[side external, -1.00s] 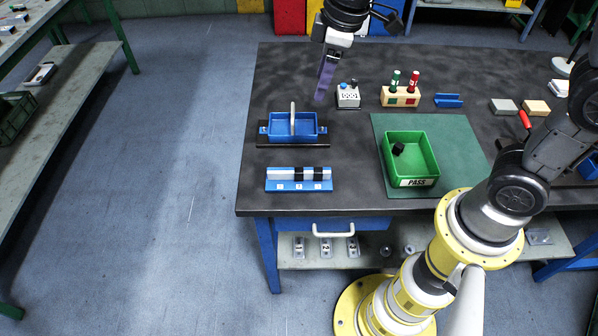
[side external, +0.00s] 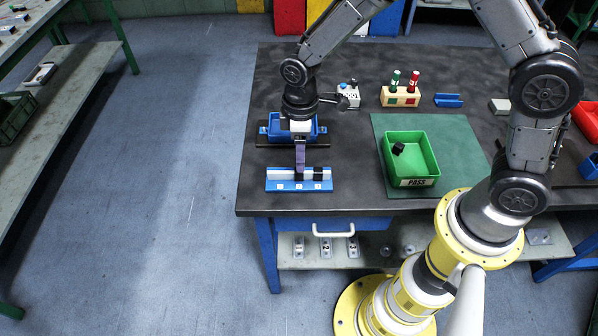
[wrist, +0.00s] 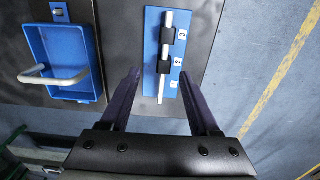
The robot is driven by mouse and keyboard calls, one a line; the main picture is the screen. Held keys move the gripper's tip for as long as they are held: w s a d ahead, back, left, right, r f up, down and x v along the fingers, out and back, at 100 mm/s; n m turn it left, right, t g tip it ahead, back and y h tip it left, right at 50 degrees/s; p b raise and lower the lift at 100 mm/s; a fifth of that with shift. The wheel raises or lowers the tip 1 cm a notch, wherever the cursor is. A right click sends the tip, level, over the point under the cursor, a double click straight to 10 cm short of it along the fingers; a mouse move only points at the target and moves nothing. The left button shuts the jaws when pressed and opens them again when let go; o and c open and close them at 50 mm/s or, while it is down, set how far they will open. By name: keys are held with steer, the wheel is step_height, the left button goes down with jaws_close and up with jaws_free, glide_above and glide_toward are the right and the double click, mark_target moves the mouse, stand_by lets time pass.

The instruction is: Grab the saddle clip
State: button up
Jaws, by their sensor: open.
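Two black saddle clips sit on a pale rail of the blue holder (wrist: 151,40) in the wrist view, one beside label 3 (wrist: 168,36) and one beside label 2 (wrist: 164,67). The rail beside label 1 is bare. My gripper (wrist: 159,70) is open and empty, with one finger to each side of the rail's near part. In the side view my gripper (side external: 300,172) hangs over the middle of the blue holder (side external: 275,186) and hides part of it. I cannot tell how high the fingertips are above the clips.
A blue tray with a handle (wrist: 70,68) is beside the holder. A green PASS bin (side external: 427,160) on a green mat (side external: 384,124) holds a small black piece (side external: 398,148). A switch box (side external: 350,97) and red and green plugs in a block (side external: 401,98) stand farther back.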

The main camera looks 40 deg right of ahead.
steer(key=shift+s+a+f, duration=0.1)
steer(key=shift+s+f, duration=0.05)
steer(key=shift+f, duration=1.2)
steer(key=shift+s+a+f, duration=0.1)
steer(key=shift+s+f, duration=0.05)
steer(key=shift+f, duration=1.2)
jaws_close()
